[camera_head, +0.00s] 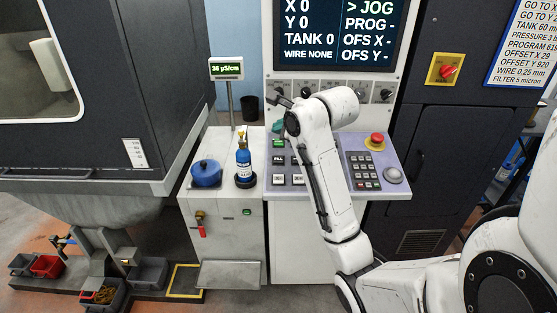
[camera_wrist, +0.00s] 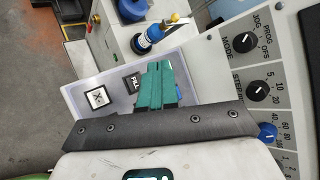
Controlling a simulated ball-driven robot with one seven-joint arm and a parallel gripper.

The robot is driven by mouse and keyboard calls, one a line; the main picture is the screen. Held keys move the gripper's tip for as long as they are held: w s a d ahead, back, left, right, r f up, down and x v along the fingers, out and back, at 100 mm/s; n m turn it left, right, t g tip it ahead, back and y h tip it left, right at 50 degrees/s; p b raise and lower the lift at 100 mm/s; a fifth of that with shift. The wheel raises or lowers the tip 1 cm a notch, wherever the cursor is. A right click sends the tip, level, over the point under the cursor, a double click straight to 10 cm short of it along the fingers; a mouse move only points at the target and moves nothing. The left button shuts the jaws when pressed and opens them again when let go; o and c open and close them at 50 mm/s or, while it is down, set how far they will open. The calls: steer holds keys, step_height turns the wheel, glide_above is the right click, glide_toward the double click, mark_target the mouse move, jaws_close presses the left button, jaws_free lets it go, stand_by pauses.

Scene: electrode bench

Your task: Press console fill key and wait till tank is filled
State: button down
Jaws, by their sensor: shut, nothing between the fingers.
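The console fill key (camera_head: 278,160) is a dark key on the left of the sloping console panel (camera_head: 330,187). In the wrist view the key marked FILL (camera_wrist: 132,83) lies just left of my fingers, partly close against them in the picture. My gripper (camera_head: 278,127) has teal fingers, which are shut and empty above the panel's left part; the wrist view also shows the fingers (camera_wrist: 162,66). I cannot tell whether the fingertips touch the panel. The console screen (camera_head: 334,30) reads TANK 0, JOG and WIRE NONE.
A row of knobs (camera_head: 333,91) runs along the upright face behind the panel. A red stop button (camera_head: 375,141) and a keypad (camera_head: 363,170) are on the right. A blue bottle (camera_head: 243,163) and blue pot (camera_head: 206,173) stand left on a white cabinet. A small display (camera_head: 226,68) reads 26 µS/cm.

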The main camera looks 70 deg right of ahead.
steer(key=b, duration=0.9)
glide_above(274, 156)
steer(key=s+a, duration=0.2)
steer(key=s, duration=0.1)
steer(key=shift+a+f, duration=0.2)
steer(key=shift+f, duration=3.1)
steer(key=shift+w+d+f, duration=0.1)
steer(key=shift+d+f, duration=0.15)
steer(key=shift+f, duration=0.7)
steer(key=shift+f+p, duration=0.1)
steer(key=shift+p, duration=0.3)
steer(key=shift+f, duration=0.3)
steer(key=shift+d+f, duration=0.1)
steer(key=shift+f, duration=0.25)
steer(key=shift+r+p, duration=0.15)
steer(key=shift+p, duration=0.3)
steer(key=shift+r+p, duration=0.65)
steer(key=shift+p, duration=0.4)
steer(key=shift+r, duration=0.1)
steer(key=r+p, duration=0.1)
steer(key=p, duration=0.1)
steer(key=r+p, duration=0.2)
steer(key=a+r+p, duration=0.1)
steer(key=p, duration=0.1)
steer(key=shift+s+a+r, duration=0.1)
steer(key=shift+s+r, duration=0.15)
steer(key=shift+r, duration=0.1)
